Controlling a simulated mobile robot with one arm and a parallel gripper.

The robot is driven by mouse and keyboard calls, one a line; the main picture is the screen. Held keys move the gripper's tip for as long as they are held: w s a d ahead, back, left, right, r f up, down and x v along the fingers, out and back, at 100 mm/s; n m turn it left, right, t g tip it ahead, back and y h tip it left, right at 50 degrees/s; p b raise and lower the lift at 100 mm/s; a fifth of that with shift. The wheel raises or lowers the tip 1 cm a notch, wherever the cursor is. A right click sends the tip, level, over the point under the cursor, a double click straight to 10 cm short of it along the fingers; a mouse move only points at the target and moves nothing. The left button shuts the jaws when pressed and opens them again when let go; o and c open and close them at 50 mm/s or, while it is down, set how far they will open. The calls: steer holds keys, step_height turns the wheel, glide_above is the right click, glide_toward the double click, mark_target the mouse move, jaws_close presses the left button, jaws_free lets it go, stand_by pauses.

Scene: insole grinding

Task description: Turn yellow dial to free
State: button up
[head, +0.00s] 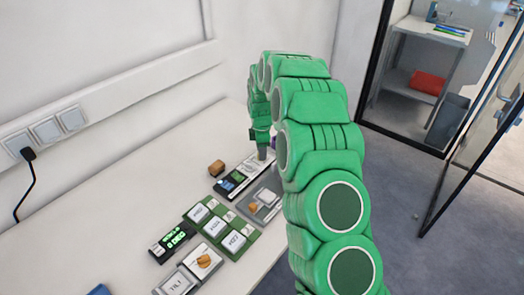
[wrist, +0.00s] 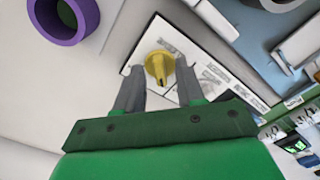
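The yellow dial (wrist: 158,66) is on a white panel with printed markings (wrist: 215,76) in the wrist view. Its dark-tipped pointer faces down the picture, towards my gripper's palm. My gripper (wrist: 160,70) is open, with one grey finger on each side of the dial. A gap shows beside the dial, and I cannot tell whether either finger touches it. In the head view my gripper (head: 262,152) points down at the far end of the row of panels. The dial is hidden there, and the printed words are too small to read.
A purple ring (wrist: 62,18) stands close by, up and left of the dial. A grey panel (head: 262,204) and a green board with white keys (head: 221,229) lie nearer. The table's left side is largely clear.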

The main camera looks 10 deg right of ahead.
step_height(320, 180, up, 7)
steer(key=shift+r, duration=0.35)
stand_by(0.5)
steer(key=shift+s+r, duration=0.15)
steer(key=shift+r, duration=0.05)
steer(key=s+d+r+m, duration=0.1)
steer(key=s+r+m, duration=0.2)
steer(key=s+r, duration=0.35)
steer(key=s+d+r+m+g, duration=0.1)
steer(key=s+r+m, duration=0.2)
steer(key=s, duration=0.7)
steer(key=s+d+r+m, duration=0.1)
steer(key=s+r+m, duration=0.2)
steer(key=s+r, duration=0.35)
steer(key=s+d+m, duration=0.1)
steer(key=s+m, duration=0.3)
steer(key=s, duration=1.1)
steer(key=s+d+m, duration=0.2)
steer(key=s+m, duration=0.3)
steer(key=s, duration=1)
steer(key=shift+d+f+g, duration=0.3)
steer(key=shift+f+g, duration=0.1)
steer(key=shift+f, duration=0.05)
